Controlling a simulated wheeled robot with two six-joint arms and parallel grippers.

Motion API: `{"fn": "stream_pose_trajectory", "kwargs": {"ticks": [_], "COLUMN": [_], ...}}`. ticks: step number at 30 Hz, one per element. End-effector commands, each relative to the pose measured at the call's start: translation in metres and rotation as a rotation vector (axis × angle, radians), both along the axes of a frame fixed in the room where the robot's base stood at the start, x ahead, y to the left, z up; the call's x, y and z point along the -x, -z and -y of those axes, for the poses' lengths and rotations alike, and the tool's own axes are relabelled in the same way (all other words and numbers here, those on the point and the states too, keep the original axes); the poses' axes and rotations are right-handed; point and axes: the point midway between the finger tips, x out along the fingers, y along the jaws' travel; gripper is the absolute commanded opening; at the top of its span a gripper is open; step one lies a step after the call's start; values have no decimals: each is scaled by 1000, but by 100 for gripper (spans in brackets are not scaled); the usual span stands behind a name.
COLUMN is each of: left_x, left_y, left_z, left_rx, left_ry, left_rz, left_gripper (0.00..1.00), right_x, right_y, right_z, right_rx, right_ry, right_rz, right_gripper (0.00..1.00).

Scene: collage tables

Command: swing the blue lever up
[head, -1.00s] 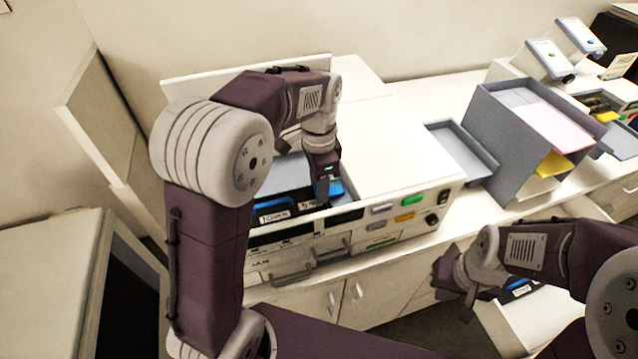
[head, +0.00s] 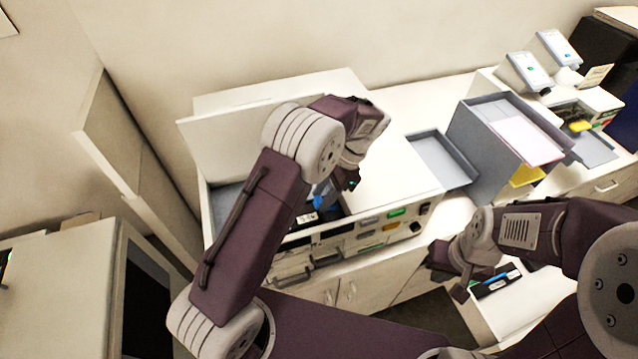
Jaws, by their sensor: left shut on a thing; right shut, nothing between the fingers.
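The white machine (head: 395,165) stands on the counter with its lid (head: 240,130) raised. Inside its front opening a blue part, the lever (head: 321,194), shows beside a dark cartridge with a white label (head: 306,218). My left gripper (head: 336,186) reaches down into the opening and is shut on the blue lever. My own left arm and the gripper hide most of the lever and the contact, so its exact angle is hard to tell. My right gripper (head: 460,290) is shut and empty, in front of the counter at the right, apart from the machine.
A grey sorter (head: 485,150) and a grey tray (head: 440,158) stand right of the machine. A dark cartridge with a blue part (head: 497,283) lies on a white surface (head: 520,308) beside my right gripper. A grey-white cabinet (head: 65,290) is at the left.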

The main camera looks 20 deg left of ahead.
Motion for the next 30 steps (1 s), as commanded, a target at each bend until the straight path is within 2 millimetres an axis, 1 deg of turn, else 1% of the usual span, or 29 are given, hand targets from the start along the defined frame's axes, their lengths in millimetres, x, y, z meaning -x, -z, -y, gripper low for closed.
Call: {"fn": "stream_pose_trajectory", "kwargs": {"ticks": [1,7,15,27,28,30], "left_x": [-2,-5,-7,-7,-7,-7], "left_y": [-7,-6,-5,-5,-5,-5], "left_z": [2,7,10,10,10,10], "left_rx": [-22,-100,-148,-152,-152,-152], "left_ry": [2,1,0,0,0,0], "left_rz": [-15,-66,-97,-100,-101,-101], "left_gripper": [0,0,0,0,44,60], "right_x": [0,0,0,0,0,0], "right_y": [-14,-27,-32,-32,-32,-32], "right_z": [0,0,0,0,0,0], "right_rx": [0,0,0,0,0,0], "right_ry": [0,0,0,0,0,0], "right_rz": [0,0,0,0,0,0], "right_gripper": [0,0,0,0,0,0]}}
